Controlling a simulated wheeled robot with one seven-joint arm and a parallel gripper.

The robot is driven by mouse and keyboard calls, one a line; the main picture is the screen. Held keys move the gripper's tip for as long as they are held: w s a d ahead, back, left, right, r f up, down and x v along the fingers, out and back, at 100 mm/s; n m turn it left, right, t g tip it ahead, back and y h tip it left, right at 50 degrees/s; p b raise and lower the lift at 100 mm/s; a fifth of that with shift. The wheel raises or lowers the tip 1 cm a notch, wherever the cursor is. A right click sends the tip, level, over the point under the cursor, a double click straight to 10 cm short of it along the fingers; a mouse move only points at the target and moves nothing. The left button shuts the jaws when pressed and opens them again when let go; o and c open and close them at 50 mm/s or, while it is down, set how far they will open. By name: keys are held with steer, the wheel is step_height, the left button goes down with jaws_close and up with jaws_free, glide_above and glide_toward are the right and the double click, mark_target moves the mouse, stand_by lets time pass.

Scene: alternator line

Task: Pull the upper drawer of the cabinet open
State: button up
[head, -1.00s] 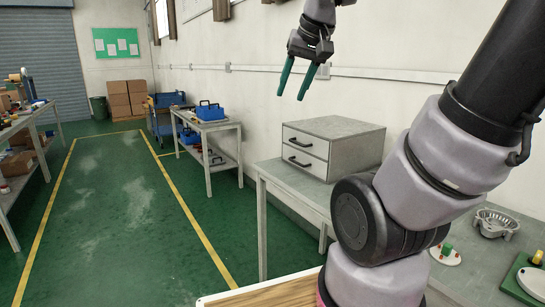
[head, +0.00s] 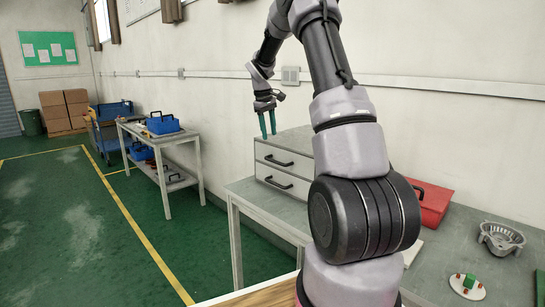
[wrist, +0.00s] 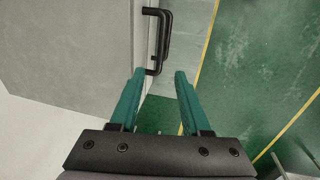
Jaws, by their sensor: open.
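The grey cabinet (head: 305,142) stands on a workbench against the wall, with two drawers that look closed. The upper drawer (head: 290,161) has a black bar handle (head: 279,160), and the lower drawer has a similar handle (head: 279,183). My gripper (head: 268,135) is open, its teal fingers pointing down in front of or above the cabinet's front top edge; the exact gap is unclear. In the wrist view, the fingers (wrist: 160,73) are apart and empty. The cabinet top (wrist: 65,40) is at left, and the dark handles (wrist: 162,45) overlap just beyond the fingertips.
My arm covers part of the workbench (head: 240,190). A red box (head: 430,203) and a metal housing (head: 501,238) lie on its right part. A side table (head: 165,141) with a blue toolbox stands at left. Green floor in front of the cabinet is clear.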

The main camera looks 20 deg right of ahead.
mark_target(272, 160)
steer(key=f, duration=0.3)
steer(key=d+f, duration=0.1)
steer(key=f, duration=0.6)
steer(key=shift+w+d+f, duration=0.35)
steer(key=shift+d, duration=0.05)
jaws_close()
stand_by(0.9)
